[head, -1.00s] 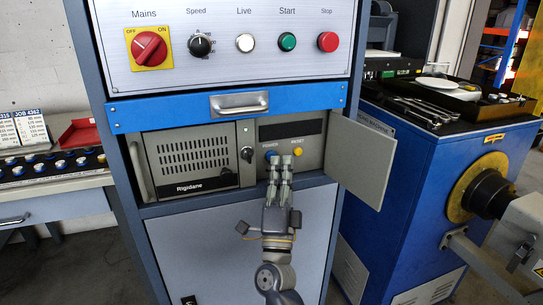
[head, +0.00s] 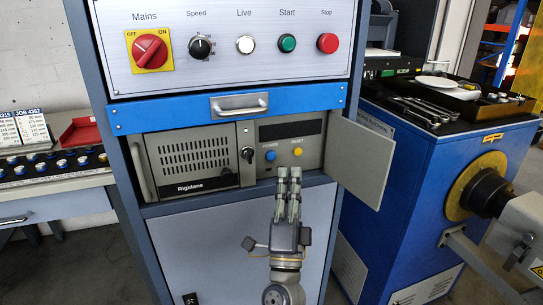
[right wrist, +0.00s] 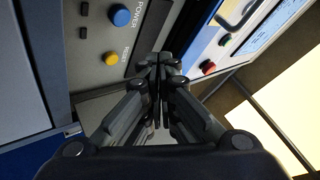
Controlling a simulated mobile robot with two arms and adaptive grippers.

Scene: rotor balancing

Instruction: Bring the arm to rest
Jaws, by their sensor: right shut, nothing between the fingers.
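My right gripper (head: 289,172) is shut and empty, its fingers pointing up just below the open bay of the grey Rigidane unit (head: 190,188). In the right wrist view the closed fingers (right wrist: 160,62) meet in front of the unit's panel, with nothing between them. The blue POWER button (head: 270,156) and yellow RESET button (head: 298,152) are both uncovered above the fingertips. They also show in the right wrist view, the blue button (right wrist: 120,15) above the yellow one (right wrist: 111,58). My left gripper is out of view.
A hinged grey door (head: 360,160) stands open to the right of the fingers. A blue drawer front (head: 190,112) with a handle runs above the bay. The control panel above has a red Mains switch (head: 149,50) and a red Stop button (head: 327,43). A blue machine (head: 425,200) stands right.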

